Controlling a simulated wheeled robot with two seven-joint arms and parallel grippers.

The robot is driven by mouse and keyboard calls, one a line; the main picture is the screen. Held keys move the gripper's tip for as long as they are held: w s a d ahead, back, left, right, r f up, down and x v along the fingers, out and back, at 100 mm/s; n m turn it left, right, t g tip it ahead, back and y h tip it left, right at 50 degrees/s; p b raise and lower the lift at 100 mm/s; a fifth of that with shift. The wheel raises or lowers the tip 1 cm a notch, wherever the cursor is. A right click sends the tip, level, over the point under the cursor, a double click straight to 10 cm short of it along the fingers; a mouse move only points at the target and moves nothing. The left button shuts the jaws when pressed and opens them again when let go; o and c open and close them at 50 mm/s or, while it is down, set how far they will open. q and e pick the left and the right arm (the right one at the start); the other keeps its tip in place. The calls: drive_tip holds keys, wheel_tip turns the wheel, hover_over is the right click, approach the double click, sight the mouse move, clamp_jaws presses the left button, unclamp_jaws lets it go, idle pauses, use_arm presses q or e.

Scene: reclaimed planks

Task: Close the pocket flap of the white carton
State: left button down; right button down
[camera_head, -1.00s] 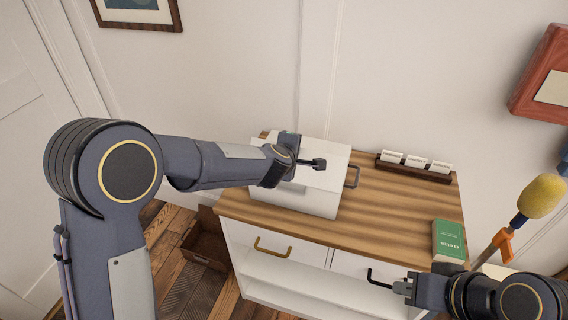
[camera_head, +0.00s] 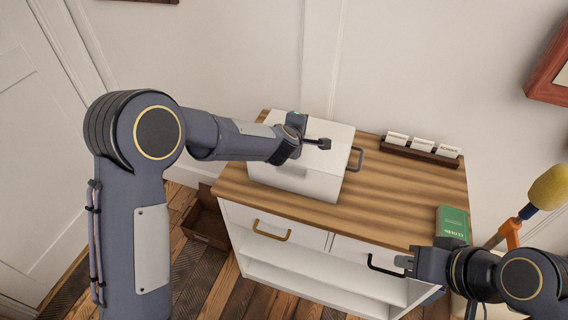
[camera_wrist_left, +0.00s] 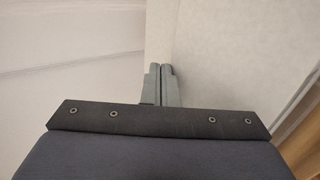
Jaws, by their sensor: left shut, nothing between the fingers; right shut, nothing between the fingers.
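The white carton (camera_head: 322,184) stands on the wooden top of a white cabinet, with a dark handle on its right side. Its top looks closed over in the head view, but my left arm hides part of it, and I cannot tell how the pocket flap lies. My left gripper (camera_head: 325,144) is shut and empty at the carton's top. In the left wrist view its shut fingers (camera_wrist_left: 166,84) are in front of a pale carton surface (camera_wrist_left: 225,60); whether they touch it I cannot tell. My right gripper (camera_head: 404,262) is shut and empty in front of the cabinet's right drawer.
A wooden card holder (camera_head: 420,152) with white cards stands at the back right of the cabinet top (camera_head: 390,205). A yellow-headed tool (camera_head: 545,190) is at far right. The middle right of the top is clear.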

use_arm(q)
drive_tip(key=shift+w+d+f+b, duration=0.1)
drive_tip(key=shift+w+f+b, duration=0.15)
drive_tip(key=shift+f, duration=0.2)
drive_tip(key=shift+w+f+b, duration=0.1)
drive_tip(key=shift+f+b, duration=0.1)
drive_tip(key=shift+f, duration=0.2)
